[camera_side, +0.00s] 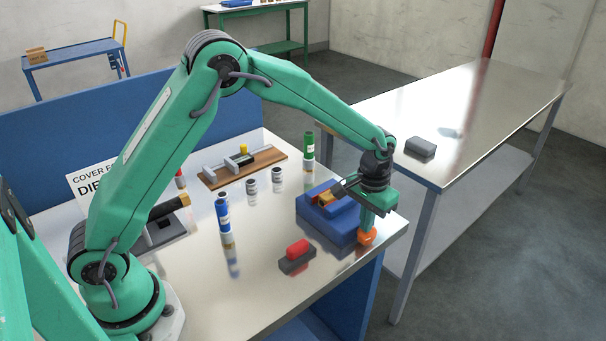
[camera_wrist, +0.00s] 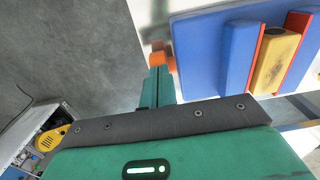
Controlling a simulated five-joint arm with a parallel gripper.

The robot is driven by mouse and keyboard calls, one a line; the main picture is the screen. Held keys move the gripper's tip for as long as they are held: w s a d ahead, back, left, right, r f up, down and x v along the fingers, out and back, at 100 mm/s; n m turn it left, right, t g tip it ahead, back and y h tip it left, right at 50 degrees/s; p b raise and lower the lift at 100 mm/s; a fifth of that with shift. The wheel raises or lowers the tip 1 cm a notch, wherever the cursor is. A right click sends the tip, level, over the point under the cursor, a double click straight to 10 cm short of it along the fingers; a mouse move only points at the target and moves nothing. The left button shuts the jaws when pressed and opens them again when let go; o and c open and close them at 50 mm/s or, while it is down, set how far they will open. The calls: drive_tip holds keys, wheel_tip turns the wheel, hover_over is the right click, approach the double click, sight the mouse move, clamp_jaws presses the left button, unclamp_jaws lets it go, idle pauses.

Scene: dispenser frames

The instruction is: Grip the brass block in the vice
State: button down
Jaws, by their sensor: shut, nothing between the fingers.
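The blue vice (camera_side: 345,233) stands near the right edge of the bench. The brass block (camera_side: 326,198) sits in it, partly hidden by my arm in the side view. In the wrist view the brass block (camera_wrist: 276,65) lies between two orange-red jaw faces of the blue vice (camera_wrist: 205,60); I cannot tell whether both touch it. An orange handle (camera_wrist: 161,57) is at the vice's left side in the wrist view; it also shows in the side view (camera_side: 366,238). My gripper (camera_wrist: 156,84) is shut and empty, pointing down, its tips at the orange handle; contact is unclear.
A dark block with a red top (camera_side: 297,256) lies left of the vice. A blue bottle (camera_side: 223,212), a green bottle (camera_side: 309,147), two grey cylinders (camera_side: 264,183) and a wooden board (camera_side: 268,158) stand further back. The front of the bench is mostly clear.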

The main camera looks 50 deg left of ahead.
drive_tip(key=shift+w+f, duration=0.25)
drive_tip(key=shift+f, duration=0.05)
idle(0.9)
drive_tip(key=shift+w+r, duration=0.25)
drive_tip(key=shift+w, duration=0.45)
idle(1.2)
drive_tip(key=shift+w+f, duration=0.1)
drive_tip(key=shift+w, duration=0.25)
idle(0.5)
drive_tip(key=shift+r, duration=0.2)
drive_tip(key=shift+r, duration=0.7)
drive_tip(key=shift+s, duration=0.15)
drive_tip(key=shift+s, duration=1.15)
drive_tip(key=shift+f, duration=0.85)
idle(0.4)
